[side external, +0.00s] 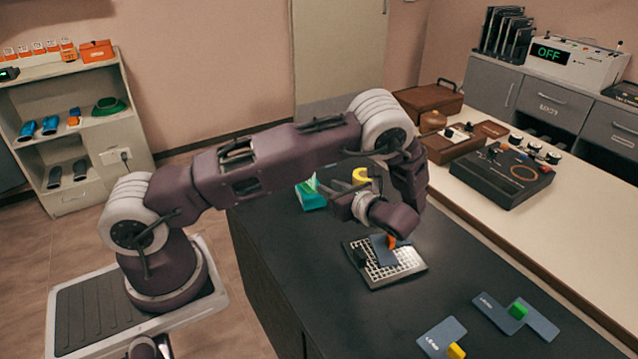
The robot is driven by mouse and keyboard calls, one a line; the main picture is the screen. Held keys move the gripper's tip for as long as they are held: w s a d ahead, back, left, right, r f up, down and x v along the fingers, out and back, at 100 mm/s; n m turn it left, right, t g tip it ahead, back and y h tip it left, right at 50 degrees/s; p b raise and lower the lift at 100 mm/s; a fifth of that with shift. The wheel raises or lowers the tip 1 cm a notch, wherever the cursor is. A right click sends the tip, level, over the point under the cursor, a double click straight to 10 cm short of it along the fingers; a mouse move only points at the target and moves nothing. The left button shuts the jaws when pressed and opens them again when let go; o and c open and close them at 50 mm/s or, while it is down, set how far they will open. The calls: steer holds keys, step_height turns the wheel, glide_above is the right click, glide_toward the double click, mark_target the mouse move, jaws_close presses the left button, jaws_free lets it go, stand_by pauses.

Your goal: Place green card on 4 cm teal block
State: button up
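A dark blue card (541,322) with a green tab (518,310) lies flat on the dark table at the lower right. A labelled blue piece (494,312) adjoins it on the left; I cannot tell whether it is the same card. A teal block (311,199) stands on the table behind my forearm, with some brighter green at its top; its height cannot be judged. My gripper (377,219) is over the middle of the table, left of and apart from the green-tabbed card.
A white gridded rack (408,264) sits below my gripper, with a blue card (381,254) and orange tab (391,241) on it. A yellow-tabbed card (437,337) lies at the front. A yellow object (361,175) is behind my wrist. The table between rack and cards is clear.

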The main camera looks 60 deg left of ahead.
steer(key=s+d+r+n+t+h, duration=0.2)
steer(key=s+d+r+n+h, duration=0.5)
steer(key=s+r, duration=0.5)
steer(key=s+d+r+n+t+h, duration=0.3)
steer(key=s+d+r+n+h, duration=0.4)
steer(key=s+d+r+n, duration=0.4)
step_height(320, 180, up, 2)
steer(key=shift+s+d+t+h, duration=0.2)
steer(key=shift+s+t+h, duration=0.1)
steer(key=shift+s, duration=0.8)
